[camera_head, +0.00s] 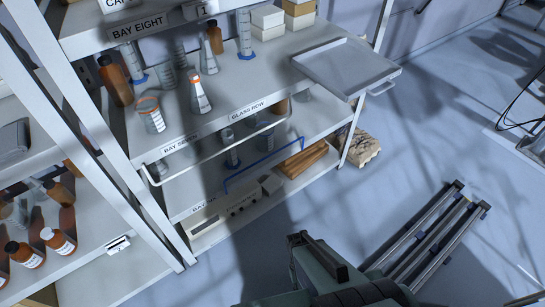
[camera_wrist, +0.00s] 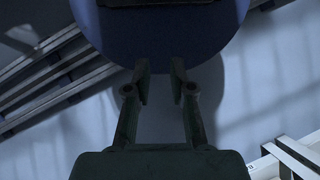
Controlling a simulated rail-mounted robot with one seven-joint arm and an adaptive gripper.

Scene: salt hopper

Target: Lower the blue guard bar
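The blue guard bar (camera_head: 263,164) is a thin bent rod across the front of a lower shelf bay, below the Bay Seven shelf, in the head view. It runs above a pale instrument box and a wooden tray, with its ends turned down. My gripper (camera_wrist: 160,70) shows in the wrist view with its two fingers apart and nothing between them. My dark green arm fills the bottom middle of the head view, apart from the bar and to its lower right. The blue bar is not seen in the wrist view.
A white guard bar (camera_head: 215,150) crosses the shelf above. A grey tray (camera_head: 345,68) juts out from the upper shelf at right. The pale instrument box (camera_head: 232,212) and wooden tray (camera_head: 302,159) lie low. A metal rail frame (camera_head: 430,235) lies on the floor; floor before the shelves is clear.

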